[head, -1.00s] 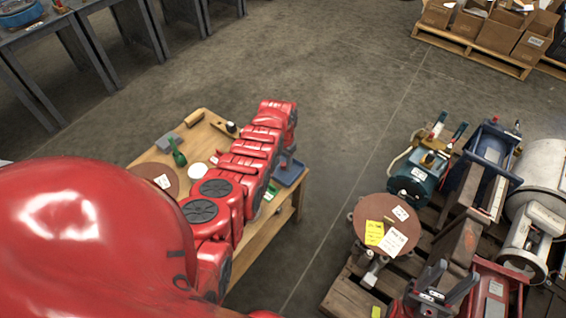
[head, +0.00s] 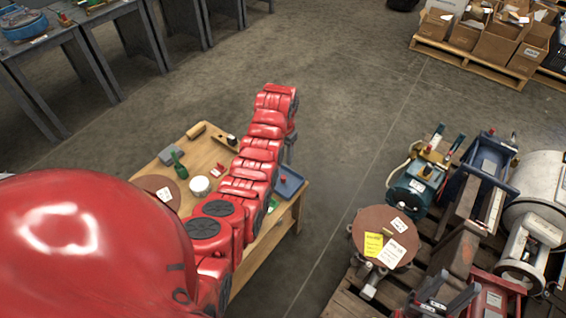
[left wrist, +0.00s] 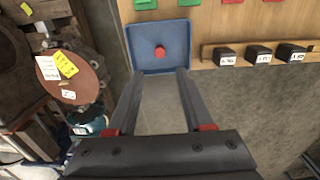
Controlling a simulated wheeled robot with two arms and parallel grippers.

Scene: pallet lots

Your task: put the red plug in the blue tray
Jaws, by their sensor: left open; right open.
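The red plug (left wrist: 160,52) stands inside the blue tray (left wrist: 138,32), near its middle, in the left wrist view. In the head view the plug (head: 283,178) and tray (head: 293,186) show at the right edge of the wooden table, beside my left arm. My left gripper (left wrist: 162,72) is open and empty. Its fingertips are apart on either side of the plug in the picture, back from it and not touching it.
The wooden table (head: 262,262) also holds a white round item (head: 200,186), a green item (head: 179,165) and a wooden rack (left wrist: 228,52) with black labelled blocks. A pallet with a brown disc (head: 370,222) and machines stands at right. Open floor lies beyond the table.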

